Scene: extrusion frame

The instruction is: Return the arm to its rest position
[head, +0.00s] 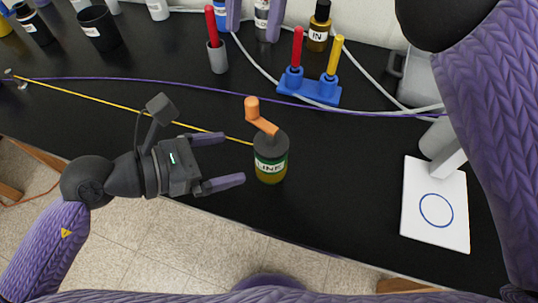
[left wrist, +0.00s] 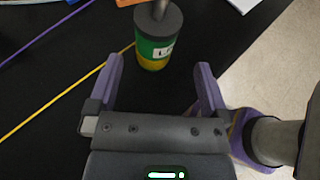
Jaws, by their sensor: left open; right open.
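My left gripper (head: 234,159) is open and empty, with its fingers pointing right over the black bench. A bottle with a green and white label (head: 271,166) stands upright just beyond its fingertips. An orange crank handle (head: 262,117) sits on the bottle's dark top. In the left wrist view the bottle (left wrist: 153,52) is ahead of the open left fingers (left wrist: 160,65), apart from them. My right arm crosses the right side.
A blue holder (head: 308,87) with red and yellow sticks stands behind the bottle. A grey cup with a red stick (head: 217,56), a brown bottle (head: 318,28) and a black cup (head: 99,28) are farther back. A white plate with a blue circle (head: 436,210) lies right. Cables cross the bench.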

